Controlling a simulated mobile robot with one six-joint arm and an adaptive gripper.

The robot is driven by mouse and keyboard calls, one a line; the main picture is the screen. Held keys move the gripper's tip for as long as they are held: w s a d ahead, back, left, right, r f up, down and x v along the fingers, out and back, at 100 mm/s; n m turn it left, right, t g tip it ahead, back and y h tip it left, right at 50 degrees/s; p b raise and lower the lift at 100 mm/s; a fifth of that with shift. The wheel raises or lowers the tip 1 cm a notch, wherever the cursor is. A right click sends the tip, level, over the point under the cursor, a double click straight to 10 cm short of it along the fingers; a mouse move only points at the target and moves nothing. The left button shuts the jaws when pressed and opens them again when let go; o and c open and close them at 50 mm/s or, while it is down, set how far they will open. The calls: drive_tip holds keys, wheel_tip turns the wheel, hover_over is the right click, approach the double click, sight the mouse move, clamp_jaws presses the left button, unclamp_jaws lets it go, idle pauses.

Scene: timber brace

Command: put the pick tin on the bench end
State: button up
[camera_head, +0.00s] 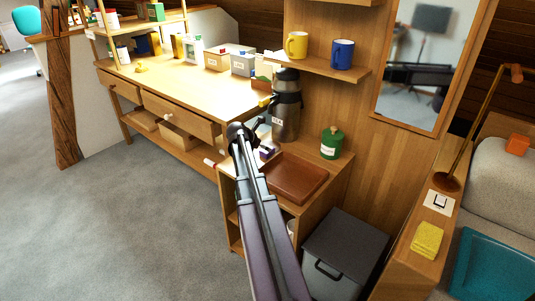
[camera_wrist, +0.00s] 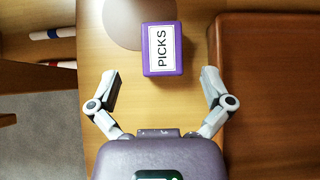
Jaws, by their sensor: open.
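The pick tin is a small purple box (camera_wrist: 162,49) with a white label reading PICKS. In the wrist view it lies on a light wooden top, just ahead of my open gripper (camera_wrist: 158,88), and nothing is between the fingers. In the head view the tin (camera_head: 268,150) shows in part beside my arm, on the small cabinet (camera_head: 337,172). My gripper (camera_head: 240,133) is mostly hidden there by my own arm. The bench (camera_head: 205,92) is the long wooden worktable at the left, with drawers and a shelf below.
A brown tray (camera_head: 296,180) lies right of the tin. A large flask (camera_head: 287,108) and a green canister (camera_head: 331,144) stand behind it. The bench's back holds several boxes (camera_head: 243,65); its front stretch is clear. A dark bin (camera_head: 345,250) stands below at right.

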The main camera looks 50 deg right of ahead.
sight(267, 152)
drive_tip(key=shift+d+f, duration=0.1)
drive_tip(key=b+x, duration=0.2)
drive_tip(key=shift+d+f, duration=0.1)
drive_tip(key=shift+f, duration=0.25)
drive_tip(key=shift+b+x, duration=0.95)
drive_tip(key=shift+x, duration=0.15)
drive_tip(key=shift+s, duration=0.1)
drive_tip(key=shift+r, duration=0.1)
drive_tip(key=c, duration=1.3)
drive_tip(key=shift+r, duration=0.15)
